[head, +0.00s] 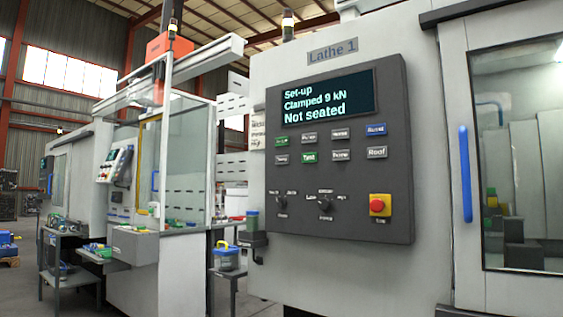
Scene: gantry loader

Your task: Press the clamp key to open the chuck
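The control panel (338,190) of Lathe 1 is on the grey machine front in the head view. Its screen (328,97) reads "Set-up", "Clamped 9 kN", "Not seated". Below are two rows of small keys. The upper row has a dark green key (282,142), two grey keys and a blue key (376,130). The lower row has a grey key (281,159), a green key (310,157), a grey key (342,155) and one reading "Roof" (377,152). Most labels are too small to read, so I cannot tell which is the clamp key. The chuck is not visible. My gripper is not in view.
A red emergency stop (378,205) on a yellow base and two rotary switches (280,203) (325,203) sit below the keys. A door with a blue handle (465,174) is at right. A blue-lidded tub (227,256) and clear-walled enclosure stand left.

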